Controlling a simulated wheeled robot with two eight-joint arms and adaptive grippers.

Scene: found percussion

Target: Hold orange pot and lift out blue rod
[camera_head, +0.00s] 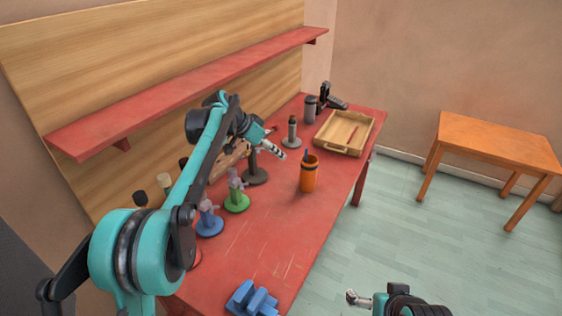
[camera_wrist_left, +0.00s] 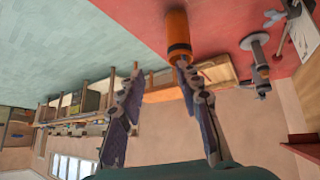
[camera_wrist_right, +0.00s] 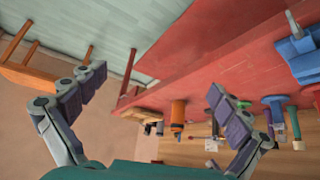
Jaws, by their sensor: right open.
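The orange pot (camera_head: 309,178) stands upright on the red table with a dark band near its top. The blue rod (camera_head: 306,155) sticks up out of it. My left gripper (camera_head: 279,153) is a little left of the pot, above the table and apart from it. In the left wrist view the pot (camera_wrist_left: 178,28) appears upside down beyond the fingers, which are spread and empty; the rod is not clear there. My right gripper (camera_head: 354,298) is off the table's front side, low in the head view. The right wrist view shows its fingers open, with the pot (camera_wrist_right: 178,112) farther off.
A wooden tray (camera_head: 324,142) lies behind the pot, with a grey canister (camera_head: 310,109) near it. Green (camera_head: 237,203) and blue (camera_head: 210,224) stands are on the left. A blue block-like object (camera_head: 252,299) is at the near edge. Bare table lies in front of the pot.

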